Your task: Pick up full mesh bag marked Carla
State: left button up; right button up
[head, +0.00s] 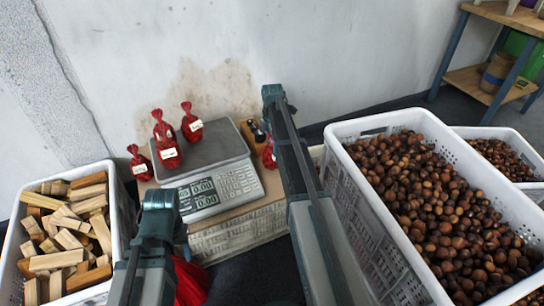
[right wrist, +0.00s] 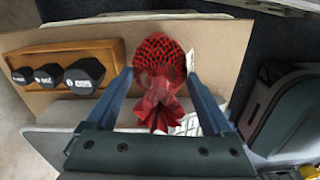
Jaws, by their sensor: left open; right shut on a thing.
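Small red mesh bags with white tags stand by the scale: one left of it (head: 139,162), one on its left edge (head: 166,148), one behind that (head: 191,124). Another red mesh bag (head: 268,154) is right of the scale, partly hidden by my right arm; it fills the middle of the right wrist view (right wrist: 156,60). My right gripper (right wrist: 158,92) is shut on its gathered neck, a finger on each side. The tag names are too small to read. My left gripper (head: 160,200) is open and empty, in front of the scale.
The scale (head: 228,186) sits on a cardboard-topped crate, with black weights in a wooden block (right wrist: 58,75) beside the held bag. A crate of wood blocks (head: 117,205) is left, a crate of chestnuts (head: 335,150) right. Red material (head: 191,282) shows below my left arm.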

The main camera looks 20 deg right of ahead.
grip_shut()
notch_tip(320, 180, up, 10)
jog(key=p, duration=1)
jog(key=shift+r, duration=0.1)
